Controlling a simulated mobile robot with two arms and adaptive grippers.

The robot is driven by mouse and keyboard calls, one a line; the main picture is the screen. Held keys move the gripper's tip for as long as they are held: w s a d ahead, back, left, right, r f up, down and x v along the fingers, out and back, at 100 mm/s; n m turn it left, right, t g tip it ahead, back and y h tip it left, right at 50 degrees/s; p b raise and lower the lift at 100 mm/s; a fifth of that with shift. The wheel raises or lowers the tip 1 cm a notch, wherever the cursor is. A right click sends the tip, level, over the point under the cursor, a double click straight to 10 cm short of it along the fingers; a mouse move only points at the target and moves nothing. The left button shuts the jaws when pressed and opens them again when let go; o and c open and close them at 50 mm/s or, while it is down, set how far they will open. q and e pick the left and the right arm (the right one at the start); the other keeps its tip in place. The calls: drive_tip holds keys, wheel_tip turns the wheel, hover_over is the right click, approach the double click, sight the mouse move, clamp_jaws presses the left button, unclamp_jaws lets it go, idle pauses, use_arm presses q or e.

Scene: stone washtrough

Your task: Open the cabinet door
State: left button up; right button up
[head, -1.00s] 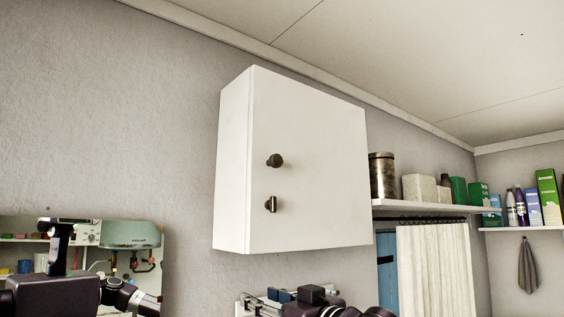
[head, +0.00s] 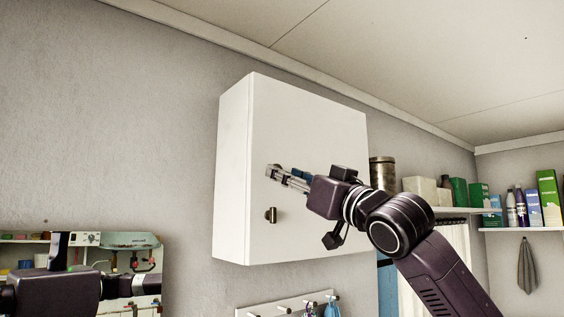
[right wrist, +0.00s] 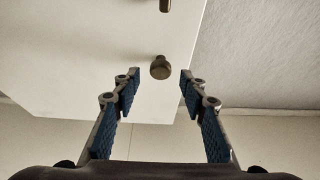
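The white wall cabinet (head: 240,115) hangs on the grey wall, its door (head: 325,125) shut. A dark round knob (right wrist: 160,67) and a small bronze latch (head: 271,215) below it are on the door's left side. My right gripper (head: 270,174) is in front of the door at knob height and hides most of the knob in the head view. In the right wrist view the gripper (right wrist: 160,80) is open, and the knob shows just beyond the gap between its fingertips. I see no contact. My left gripper's fingers do not show.
A shelf (head: 485,212) with a tin (head: 383,174) and boxes is right of the cabinet. A rail with pegs (head: 284,307) is below it. A mirror (head: 150,255) is at lower left, with dark robot parts there. The wall left of the cabinet is bare.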

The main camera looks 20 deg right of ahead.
drive_tip(key=shift+p+x, duration=0.45)
drive_tip(key=shift+x, duration=0.7)
drive_tip(key=shift+c, duration=0.4)
clamp_jaws()
